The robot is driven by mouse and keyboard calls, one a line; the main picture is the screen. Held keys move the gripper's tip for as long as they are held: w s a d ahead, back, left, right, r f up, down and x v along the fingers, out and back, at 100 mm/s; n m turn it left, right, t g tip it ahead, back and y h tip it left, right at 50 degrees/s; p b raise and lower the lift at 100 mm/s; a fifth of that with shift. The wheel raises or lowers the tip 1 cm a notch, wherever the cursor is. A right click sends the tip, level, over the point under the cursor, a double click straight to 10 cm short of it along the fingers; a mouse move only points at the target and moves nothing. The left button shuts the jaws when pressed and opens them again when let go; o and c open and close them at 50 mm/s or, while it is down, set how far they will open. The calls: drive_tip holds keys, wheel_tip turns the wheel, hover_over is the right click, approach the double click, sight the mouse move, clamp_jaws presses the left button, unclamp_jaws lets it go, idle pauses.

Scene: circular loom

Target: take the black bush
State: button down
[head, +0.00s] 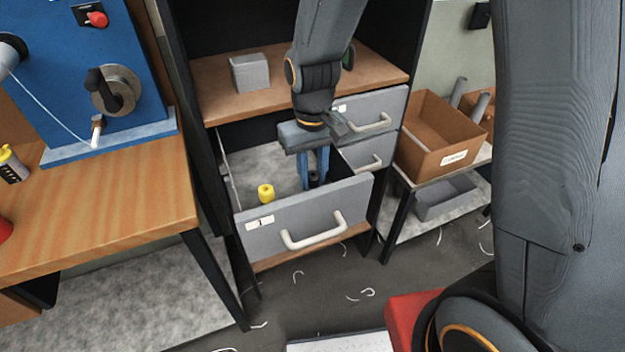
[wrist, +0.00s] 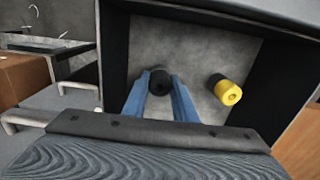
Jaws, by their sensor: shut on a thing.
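The black bush (wrist: 160,82) is between the two blue fingers of my gripper (wrist: 161,95) in the wrist view. In the head view, my gripper (head: 315,178) points down into the open drawer (head: 290,225), and the bush (head: 314,180) shows as a dark bit between the fingertips. The fingers are shut on it, low in the drawer near its right side. I cannot tell whether the bush still touches the drawer floor. A yellow bush (head: 266,193) stands apart to the left in the drawer; it also shows in the wrist view (wrist: 226,90).
The drawer's front with its white handle (head: 313,235) and its side walls surround my fingers. Two shut drawers (head: 372,120) are at the right. A grey block (head: 250,72) sits on the shelf above. A cardboard box (head: 440,135) stands on a side table. A wooden bench (head: 100,205) is at left.

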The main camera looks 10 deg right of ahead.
sight(313, 174)
drive_tip(key=shift+r+p, duration=0.7)
drive_tip(key=shift+r, duration=0.05)
drive_tip(key=shift+r+p, duration=1.45)
drive_tip(key=shift+r, duration=0.1)
